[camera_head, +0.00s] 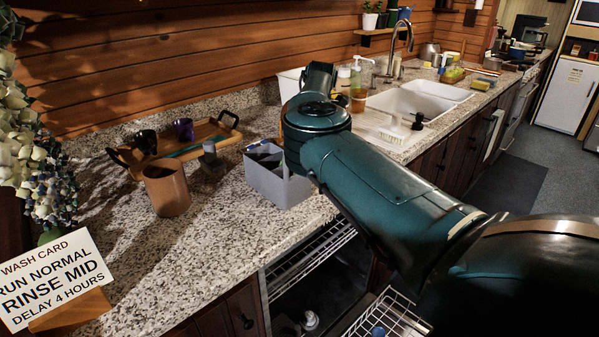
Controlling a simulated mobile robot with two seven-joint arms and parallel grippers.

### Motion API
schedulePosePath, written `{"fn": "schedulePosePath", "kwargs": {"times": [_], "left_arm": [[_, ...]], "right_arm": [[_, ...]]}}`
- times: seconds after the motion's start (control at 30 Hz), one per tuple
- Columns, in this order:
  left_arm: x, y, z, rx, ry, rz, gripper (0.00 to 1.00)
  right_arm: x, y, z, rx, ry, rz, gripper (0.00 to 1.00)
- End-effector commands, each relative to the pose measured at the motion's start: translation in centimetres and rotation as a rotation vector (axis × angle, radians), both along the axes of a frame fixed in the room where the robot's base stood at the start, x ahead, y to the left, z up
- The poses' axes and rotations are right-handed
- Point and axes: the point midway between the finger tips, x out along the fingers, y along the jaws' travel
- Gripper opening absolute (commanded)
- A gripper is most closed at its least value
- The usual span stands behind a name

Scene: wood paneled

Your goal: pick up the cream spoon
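I cannot make out a cream spoon anywhere in the head view. A grey caddy (277,188) stands on the granite counter with dark items inside, partly covered by my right arm. A wooden tray (222,138) with dark handles holds a purple cup (183,129), a dark cup (146,141) and a long teal item (188,153). My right arm comes in from the right and reaches over the counter. I cannot make out its fingertips. My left arm and gripper are out of view.
A brown mug (167,190) and a small grey-green bottle (211,161) stand before the tray. A wash card (53,279) stands at front left. A dishwasher with wire racks (313,258) is open below the counter. The sink (408,101) lies beyond my arm.

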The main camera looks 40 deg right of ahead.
Motion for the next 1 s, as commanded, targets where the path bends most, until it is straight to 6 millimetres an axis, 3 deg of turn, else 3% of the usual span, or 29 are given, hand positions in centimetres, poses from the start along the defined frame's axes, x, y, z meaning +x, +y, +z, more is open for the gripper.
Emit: {"fn": "schedulePosePath", "kwargs": {"times": [0.07,0.53,1.0], "left_arm": [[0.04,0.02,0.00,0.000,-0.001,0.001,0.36],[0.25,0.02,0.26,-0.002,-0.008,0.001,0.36],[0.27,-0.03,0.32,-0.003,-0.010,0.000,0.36]], "right_arm": [[-0.01,-0.02,0.02,0.000,0.000,0.000,0.39],[-0.02,-0.04,0.08,0.000,0.000,-0.001,0.01],[-0.04,-0.04,0.08,0.000,0.001,0.000,0.00]]}}
